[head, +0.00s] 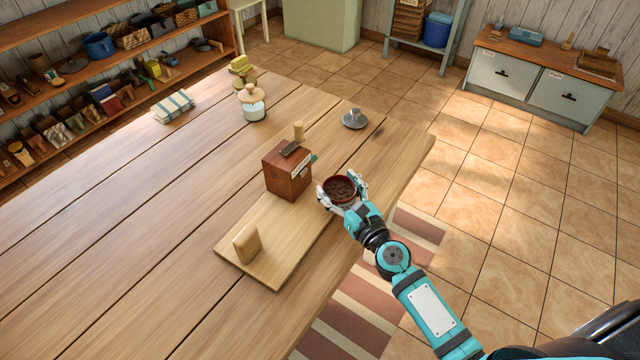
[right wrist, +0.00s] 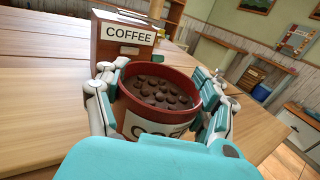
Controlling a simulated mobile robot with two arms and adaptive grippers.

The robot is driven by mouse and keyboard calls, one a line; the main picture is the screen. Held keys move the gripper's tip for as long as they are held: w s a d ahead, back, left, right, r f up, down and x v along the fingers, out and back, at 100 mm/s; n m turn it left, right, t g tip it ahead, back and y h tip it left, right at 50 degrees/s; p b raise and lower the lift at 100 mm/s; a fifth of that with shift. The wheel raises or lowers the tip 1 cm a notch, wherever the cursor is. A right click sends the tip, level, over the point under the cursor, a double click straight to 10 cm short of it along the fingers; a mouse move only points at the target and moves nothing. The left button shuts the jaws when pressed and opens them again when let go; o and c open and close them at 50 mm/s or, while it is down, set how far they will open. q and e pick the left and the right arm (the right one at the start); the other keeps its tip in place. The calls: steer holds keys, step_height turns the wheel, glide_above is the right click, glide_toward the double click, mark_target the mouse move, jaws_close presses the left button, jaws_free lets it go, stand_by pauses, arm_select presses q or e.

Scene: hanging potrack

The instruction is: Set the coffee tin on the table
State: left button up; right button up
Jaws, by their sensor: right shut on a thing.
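The coffee tin (head: 341,188) is a round dark red tin, open at the top, with dark beans inside and a pale label. It also shows in the right wrist view (right wrist: 160,90). My left gripper is not in view.
A wooden coffee box (head: 287,172) stands just left of the tin, on a wooden board (head: 285,240) that holds a small wooden block (head: 246,244). The table's left part is clear.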

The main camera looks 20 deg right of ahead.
mark_target(328, 184)
steer(key=shift+w+a+f, duration=0.15)
steer(key=shift+w+a, duration=0.55)
steer(key=shift+w, duration=0.2)
steer(key=shift+w+a, duration=0.3)
steer(key=shift+w, duration=0.1)
steer(key=shift+w+a, duration=0.35)
steer(key=shift+w, duration=0.1)
steer(key=f+b, duration=0.2)
steer(key=f, duration=0.1)
steer(key=shift+w+a+f+b, duration=0.15)
steer(key=shift+w+a+b, duration=0.15)
steer(key=shift+b, duration=0.1)
steer(key=shift+d+f, duration=0.1)
steer(key=shift+f, duration=0.1)
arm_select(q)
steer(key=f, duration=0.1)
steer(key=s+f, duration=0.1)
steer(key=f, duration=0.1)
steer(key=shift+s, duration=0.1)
arm_select(e)
steer(key=shift+r, duration=0.15)
steer(key=shift+f+b, duration=0.25)
steer(key=shift+b, duration=0.05)
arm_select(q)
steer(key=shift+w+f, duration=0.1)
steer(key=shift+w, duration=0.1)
arm_select(e)
steer(key=o, duration=1.3)
steer(key=shift+c, duration=0.2)
